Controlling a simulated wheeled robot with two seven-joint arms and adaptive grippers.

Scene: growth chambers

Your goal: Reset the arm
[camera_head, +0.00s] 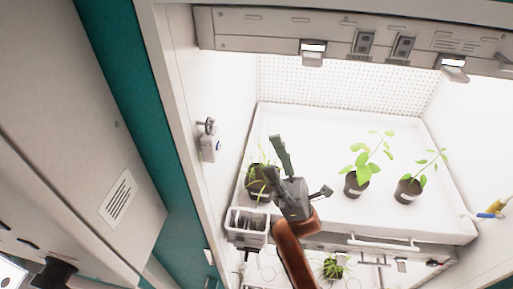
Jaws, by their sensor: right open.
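My right gripper (277,162) is inside the lit growth chamber, above the left part of the white shelf (310,128). Its dark fingers are spread open, and I see nothing between them. Its reddish-brown arm link (292,252) comes up from the bottom of the picture. A dark pot with grassy leaves (254,180) stands just left of the gripper and is partly hidden by it. My left gripper is not in view.
Two leafy potted plants, one in the middle (356,184) and one at the right (408,190), stand on the shelf. A white slotted basket (247,222) is at the shelf's front left. Another green plant (333,268) sits lower down. The chamber's left wall (225,105) is close.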

